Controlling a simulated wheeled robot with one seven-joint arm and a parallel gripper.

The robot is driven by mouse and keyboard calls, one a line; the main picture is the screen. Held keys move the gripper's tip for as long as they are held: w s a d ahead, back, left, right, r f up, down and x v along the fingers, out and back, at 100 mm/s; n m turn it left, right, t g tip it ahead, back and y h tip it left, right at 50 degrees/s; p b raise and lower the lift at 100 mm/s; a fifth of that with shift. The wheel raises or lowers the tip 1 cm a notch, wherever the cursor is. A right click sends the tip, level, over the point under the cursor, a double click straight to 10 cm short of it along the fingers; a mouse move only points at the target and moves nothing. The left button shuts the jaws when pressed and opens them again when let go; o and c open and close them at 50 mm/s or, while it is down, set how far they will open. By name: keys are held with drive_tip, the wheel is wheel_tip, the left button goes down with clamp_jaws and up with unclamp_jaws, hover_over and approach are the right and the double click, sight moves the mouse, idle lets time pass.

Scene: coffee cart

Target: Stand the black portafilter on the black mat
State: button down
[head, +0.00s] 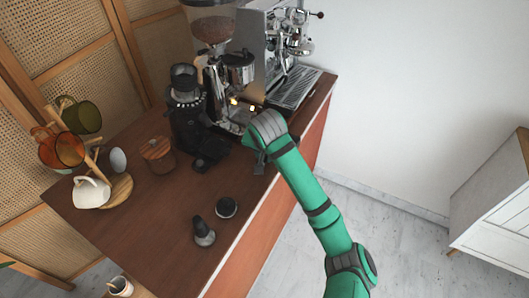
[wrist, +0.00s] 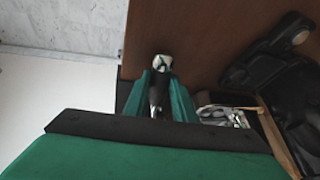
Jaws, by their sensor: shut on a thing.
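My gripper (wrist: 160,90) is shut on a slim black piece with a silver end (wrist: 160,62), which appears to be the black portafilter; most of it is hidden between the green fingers. In the head view my gripper (head: 260,165) is low over the counter's right edge, in front of the coffee machines, and the held piece is barely visible there. A dark flat patch (wrist: 124,92) beside the fingers in the wrist view looks like part of the black mat. I cannot tell whether the portafilter touches it.
The brown counter (head: 130,215) holds a black grinder (head: 185,115), a taller grinder (head: 213,35), an espresso machine (head: 285,45), a wooden-lidded jar (head: 158,155), a mug tree (head: 118,190), a tamper (head: 203,235) and a round black piece (head: 226,207). The front left counter is clear.

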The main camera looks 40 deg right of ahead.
idle(0.6)
drive_tip(key=c, duration=1.4)
unclamp_jaws()
drive_tip(key=shift+f, duration=0.1)
drive_tip(key=shift+v, duration=5.45)
